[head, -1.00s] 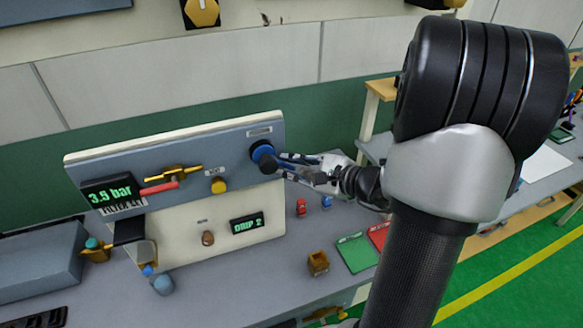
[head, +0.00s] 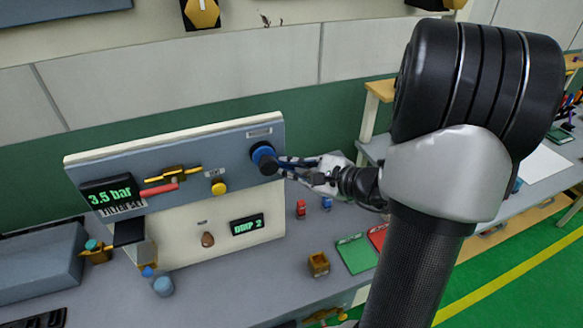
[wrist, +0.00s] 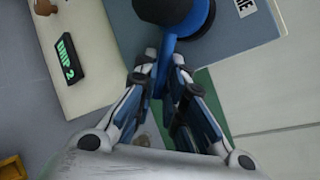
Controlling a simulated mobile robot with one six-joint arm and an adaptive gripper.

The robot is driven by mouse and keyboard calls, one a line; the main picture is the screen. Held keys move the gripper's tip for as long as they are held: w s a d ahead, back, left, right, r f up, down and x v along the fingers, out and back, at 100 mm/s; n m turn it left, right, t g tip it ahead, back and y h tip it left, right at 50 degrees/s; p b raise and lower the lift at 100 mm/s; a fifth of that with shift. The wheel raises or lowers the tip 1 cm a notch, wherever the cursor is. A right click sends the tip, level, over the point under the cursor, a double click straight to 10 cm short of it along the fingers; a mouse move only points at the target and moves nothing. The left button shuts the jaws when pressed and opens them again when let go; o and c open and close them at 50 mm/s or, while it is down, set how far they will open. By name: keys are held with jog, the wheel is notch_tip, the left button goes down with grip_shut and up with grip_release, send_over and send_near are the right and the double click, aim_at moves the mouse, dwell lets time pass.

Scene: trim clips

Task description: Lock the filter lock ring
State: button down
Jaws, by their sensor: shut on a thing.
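The filter lock ring is a blue ring (head: 260,150) with a dark round middle at the upper right of the grey panel (head: 225,140). In the wrist view the ring (wrist: 203,20) is at the top, cut off by the frame edge, with a blue lever (wrist: 166,48) reaching down from it. My gripper (head: 284,163) comes from the right. In the wrist view its fingertips (wrist: 164,60) are shut on the lever, one on each side. The lever's end between the fingers is partly hidden.
A "3.5 bar" display (head: 109,193), red-handled valve (head: 160,189) and yellow knob (head: 219,188) sit left on the panel. A "DRIP 2" display (head: 247,224) is below. Small red (head: 301,208) and blue (head: 326,203) parts stand on the bench, right of the panel.

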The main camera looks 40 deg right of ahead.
jog(key=shift+s+d+r+n+g+h+b, duration=0.1)
jog(key=shift+d+r+n+g+h+b, duration=0.25)
jog(key=shift+r+n+h+b, duration=0.3)
jog(key=shift+f, duration=0.1)
jog(key=c, duration=1.9)
grip_release()
jog(key=shift+s, duration=0.1)
jog(key=v, duration=1.1)
jog(key=shift+s+d+r, duration=0.15)
jog(key=shift+s+r, duration=0.15)
